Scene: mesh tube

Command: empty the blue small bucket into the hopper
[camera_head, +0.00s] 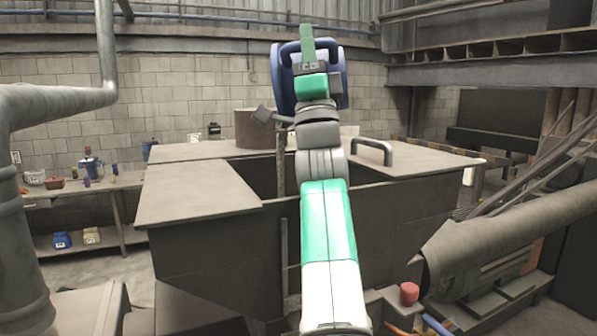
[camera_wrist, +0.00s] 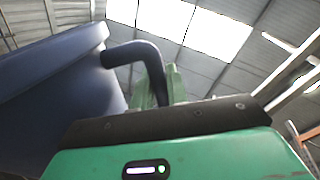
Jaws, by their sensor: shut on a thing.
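The blue small bucket (camera_head: 342,88) is held high above the far side of the hopper, partly hidden behind my gripper and wrist. My gripper (camera_head: 307,45) points upward and is shut on the bucket's handle. In the wrist view the bucket (camera_wrist: 50,75) fills the left side, and its curved handle (camera_wrist: 140,52) runs to the green fingers (camera_wrist: 155,88). The bucket's mouth and contents are hidden, so I cannot tell how far it is tilted. The grey hopper (camera_head: 205,255) stands below, its dark opening (camera_head: 258,177) partly behind my arm.
Flat lids (camera_head: 195,190) flank the hopper opening, with a handle (camera_head: 372,148) on the right one. A brown cylinder (camera_head: 255,128) stands behind. A bench (camera_head: 125,180) with pots is at left. Large pipes (camera_head: 55,100) rise at left, and a sloping pipe (camera_head: 510,225) lies at right.

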